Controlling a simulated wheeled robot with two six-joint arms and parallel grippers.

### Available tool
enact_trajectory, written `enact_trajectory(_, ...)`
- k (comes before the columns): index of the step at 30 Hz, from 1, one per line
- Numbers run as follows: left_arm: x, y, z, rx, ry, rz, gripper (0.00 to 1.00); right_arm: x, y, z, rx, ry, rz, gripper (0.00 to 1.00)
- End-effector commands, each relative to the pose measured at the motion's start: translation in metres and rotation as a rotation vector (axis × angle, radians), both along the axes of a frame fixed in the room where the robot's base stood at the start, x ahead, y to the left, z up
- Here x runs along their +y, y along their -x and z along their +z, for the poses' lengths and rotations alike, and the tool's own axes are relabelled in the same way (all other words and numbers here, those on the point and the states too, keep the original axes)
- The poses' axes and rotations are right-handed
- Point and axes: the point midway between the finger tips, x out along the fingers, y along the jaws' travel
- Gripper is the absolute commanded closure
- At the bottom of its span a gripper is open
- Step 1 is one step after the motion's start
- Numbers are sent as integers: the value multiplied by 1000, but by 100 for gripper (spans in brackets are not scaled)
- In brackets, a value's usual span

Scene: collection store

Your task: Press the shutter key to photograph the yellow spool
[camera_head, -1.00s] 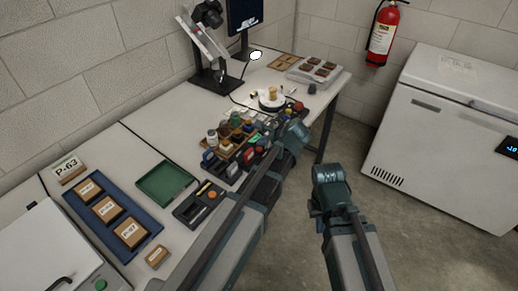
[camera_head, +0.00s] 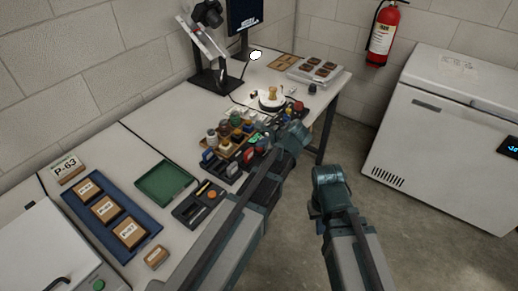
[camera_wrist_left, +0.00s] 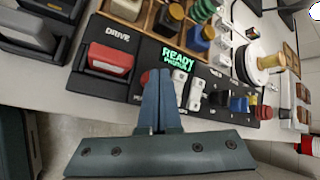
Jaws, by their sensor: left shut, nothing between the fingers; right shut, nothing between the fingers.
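The yellow spool (camera_head: 272,92) stands upright on a round white turntable (camera_head: 262,103); in the left wrist view the spool (camera_wrist_left: 271,61) is at the upper right. A dark control panel (camera_wrist_left: 119,52) carries a red key marked DRIVE (camera_wrist_left: 110,59), white switches (camera_wrist_left: 194,95) and a green READY display (camera_wrist_left: 178,60). A small red button (camera_wrist_left: 144,77) shows just left of my left fingertips. I cannot tell which is the shutter key. My left gripper (camera_wrist_left: 163,75) is shut and empty over the panel; contact is unclear. My right gripper (camera_head: 326,174) is shut, off the table's front edge.
A camera (camera_head: 208,14) on a stand and a monitor (camera_head: 245,17) are at the back. A wooden rack of coloured spools (camera_head: 226,133) lies behind the panel. A green tray (camera_head: 166,183) and blue tray (camera_head: 82,219) are left. A white freezer (camera_head: 445,140) stands right.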

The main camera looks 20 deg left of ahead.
Motion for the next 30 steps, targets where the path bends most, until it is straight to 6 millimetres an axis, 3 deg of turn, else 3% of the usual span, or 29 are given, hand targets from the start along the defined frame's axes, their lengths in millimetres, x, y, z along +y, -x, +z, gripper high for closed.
enact_trajectory(30, 0, 0, -9, 0, 0, 0, 100, 0, 0, -9, 0, 0, 0, 100)
